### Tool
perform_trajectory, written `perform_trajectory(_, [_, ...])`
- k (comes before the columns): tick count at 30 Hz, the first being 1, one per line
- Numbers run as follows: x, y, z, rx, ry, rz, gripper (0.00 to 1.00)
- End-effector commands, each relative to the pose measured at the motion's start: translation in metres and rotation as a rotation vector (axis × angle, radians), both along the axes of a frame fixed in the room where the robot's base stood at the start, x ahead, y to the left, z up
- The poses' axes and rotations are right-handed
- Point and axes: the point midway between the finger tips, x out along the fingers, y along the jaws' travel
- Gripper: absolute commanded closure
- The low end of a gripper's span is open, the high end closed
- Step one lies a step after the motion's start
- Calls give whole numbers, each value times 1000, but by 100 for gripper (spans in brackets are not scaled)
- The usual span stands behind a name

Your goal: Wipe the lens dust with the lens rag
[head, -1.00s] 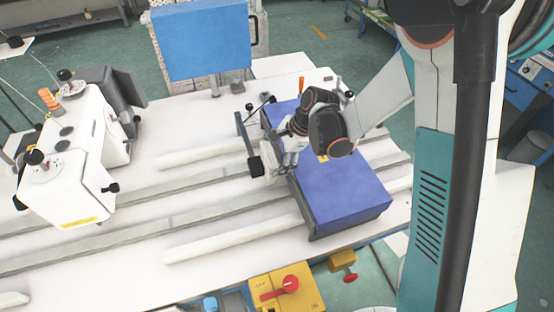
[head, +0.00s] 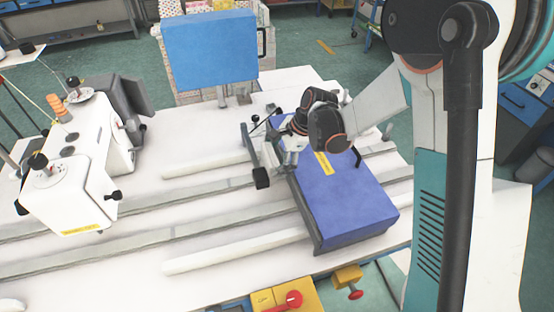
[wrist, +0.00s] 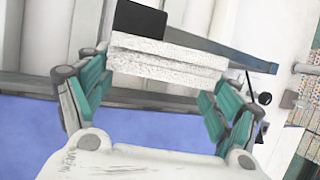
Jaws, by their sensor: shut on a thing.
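My gripper (wrist: 165,80) is shut on a white, speckled, layered block (wrist: 165,62), which looks like the folded lens rag. In the wrist view the block spans the gap between the teal finger pads. In the head view my gripper (head: 287,152) is over the far left part of the blue-topped box, beside a dark bar with a black end block (head: 262,178). This black block also shows in the wrist view (wrist: 140,18), just beyond the rag. I cannot make out any lens dust, and my wrist hides part of the area under it.
The blue-topped box (head: 350,203) lies across the rails of the white table (head: 120,275). A white machine head (head: 70,195) stands at left. A blue panel (head: 210,48) stands at the back. A yellow switch box with a red knob (head: 285,300) is at the front edge.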

Motion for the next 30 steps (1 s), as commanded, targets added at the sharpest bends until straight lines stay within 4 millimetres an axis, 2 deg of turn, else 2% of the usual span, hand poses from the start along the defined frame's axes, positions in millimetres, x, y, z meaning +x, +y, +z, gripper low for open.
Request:
perform_trajectory(12, [-26,-9,-1,0,0,1,45])
perform_trajectory(20, [-34,-11,0,0,0,1,45])
perform_trajectory(30, [-59,-16,-1,0,0,1,45])
